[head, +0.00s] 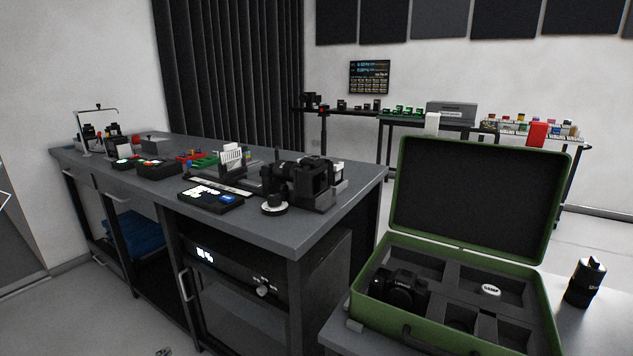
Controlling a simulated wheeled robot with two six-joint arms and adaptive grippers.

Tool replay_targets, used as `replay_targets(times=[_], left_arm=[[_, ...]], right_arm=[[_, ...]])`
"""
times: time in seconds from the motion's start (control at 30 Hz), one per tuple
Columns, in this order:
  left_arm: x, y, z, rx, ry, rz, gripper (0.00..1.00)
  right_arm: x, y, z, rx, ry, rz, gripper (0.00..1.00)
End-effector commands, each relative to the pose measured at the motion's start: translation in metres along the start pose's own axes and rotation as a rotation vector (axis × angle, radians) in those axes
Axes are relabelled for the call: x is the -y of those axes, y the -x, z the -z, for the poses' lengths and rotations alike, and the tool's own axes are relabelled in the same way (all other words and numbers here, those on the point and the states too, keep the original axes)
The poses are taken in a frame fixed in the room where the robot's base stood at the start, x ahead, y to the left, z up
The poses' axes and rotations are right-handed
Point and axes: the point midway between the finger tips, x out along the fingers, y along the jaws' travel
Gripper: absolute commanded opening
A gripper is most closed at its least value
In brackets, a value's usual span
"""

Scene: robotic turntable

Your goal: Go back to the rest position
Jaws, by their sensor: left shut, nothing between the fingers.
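Only the tip of my left gripper (164,352) shows, at the bottom edge of the head view, in front of the grey workbench. It is shut and empty, low over the floor and apart from everything on the bench. The rest of my left arm is out of the picture. My right gripper is not in view.
The grey workbench (290,229) carries a black camera rig (313,180), a label-topped box (210,198) and small gear. At right, an open green case (401,158) holds a black camera (400,287); a black cylinder (585,282) stands beside it. Floor at lower left looks clear.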

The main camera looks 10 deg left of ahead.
Motion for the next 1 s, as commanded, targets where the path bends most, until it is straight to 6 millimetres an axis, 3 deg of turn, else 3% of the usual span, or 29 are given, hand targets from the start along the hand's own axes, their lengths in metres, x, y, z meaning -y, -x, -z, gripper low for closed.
replay_targets(times=[0.13, 0.2, 0.3, 0.4, 0.63, 0.9, 1.0], left_arm=[[-0.084, 0.039, 0.039, 0.152, 0.246, -0.124, 0.0], [-0.125, 0.071, 0.059, 0.248, 0.375, -0.212, 0.0], [-0.164, 0.114, 0.083, 0.363, 0.512, -0.328, 0.0], [-0.189, 0.152, 0.101, 0.449, 0.605, -0.423, 0.0], [-0.219, 0.223, 0.135, 0.588, 0.745, -0.602, 0.0], [-0.23, 0.293, 0.167, 0.705, 0.847, -0.773, 0.0], [-0.231, 0.285, 0.161, 0.715, 0.841, -0.761, 0.0]], right_arm=[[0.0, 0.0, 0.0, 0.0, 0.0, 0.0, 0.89], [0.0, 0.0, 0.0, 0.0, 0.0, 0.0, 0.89], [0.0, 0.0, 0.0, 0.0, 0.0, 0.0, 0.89], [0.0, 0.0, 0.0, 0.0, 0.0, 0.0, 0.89], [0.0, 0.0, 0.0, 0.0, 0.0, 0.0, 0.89], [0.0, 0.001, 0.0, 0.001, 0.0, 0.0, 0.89], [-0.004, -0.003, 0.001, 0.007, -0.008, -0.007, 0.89]])
